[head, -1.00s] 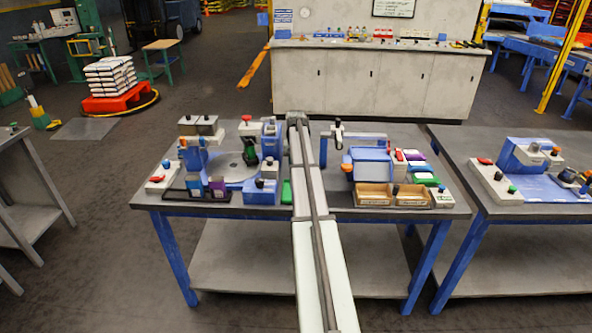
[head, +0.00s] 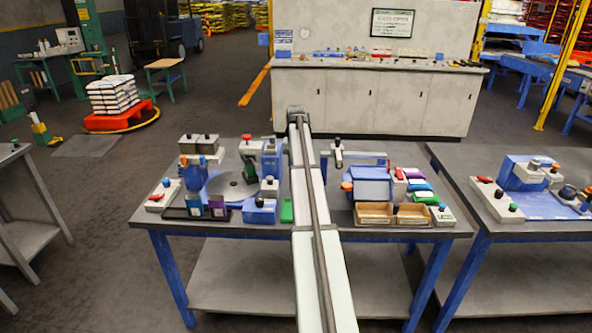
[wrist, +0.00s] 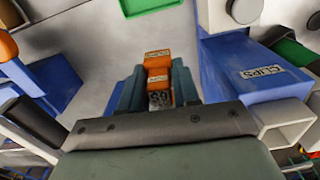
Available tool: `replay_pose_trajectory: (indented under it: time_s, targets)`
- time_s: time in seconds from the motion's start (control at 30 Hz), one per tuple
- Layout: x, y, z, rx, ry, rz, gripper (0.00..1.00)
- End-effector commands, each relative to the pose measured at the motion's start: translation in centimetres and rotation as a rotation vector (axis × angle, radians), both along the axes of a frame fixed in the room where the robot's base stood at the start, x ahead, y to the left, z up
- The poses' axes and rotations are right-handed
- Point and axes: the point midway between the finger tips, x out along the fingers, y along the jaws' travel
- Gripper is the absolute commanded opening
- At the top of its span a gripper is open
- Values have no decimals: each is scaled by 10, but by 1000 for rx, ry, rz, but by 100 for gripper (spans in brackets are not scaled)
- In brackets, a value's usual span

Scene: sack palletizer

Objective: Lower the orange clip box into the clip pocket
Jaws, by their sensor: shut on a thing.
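In the wrist view the orange clip box (wrist: 156,57) has pale labels and sits between the blue-grey fingers of my gripper (wrist: 158,84), which is shut on it. A blue housing (wrist: 262,88) with a "CLIPS" label stands to the right of the box, apart from it. A pale angular opening shows at its lower end. I cannot tell whether this opening is the clip pocket. The box is not over the labelled housing in this view. In the head view my arm hides the gripper and the box.
In the wrist view, a blue block (wrist: 50,82) stands left of the gripper, and pale clear surface lies beyond the box. In the head view, the workbench (head: 320,222) is crowded on both sides of my arm. Two open tan bins (head: 374,215) are at its right front.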

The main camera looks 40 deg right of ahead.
Motion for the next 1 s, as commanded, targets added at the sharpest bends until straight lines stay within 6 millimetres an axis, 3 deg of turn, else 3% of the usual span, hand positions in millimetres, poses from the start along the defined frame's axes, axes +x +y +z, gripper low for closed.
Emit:
replay_pose_trajectory:
  time_s: [0.1,0.23,0.6,1.0]
  targets:
    - [-24,38,4,-1,-1,-31,0]
    - [-34,88,13,-1,-2,-20,0]
    - [-30,229,39,-1,-2,115,0]
    - [-22,365,61,-1,-1,297,0]
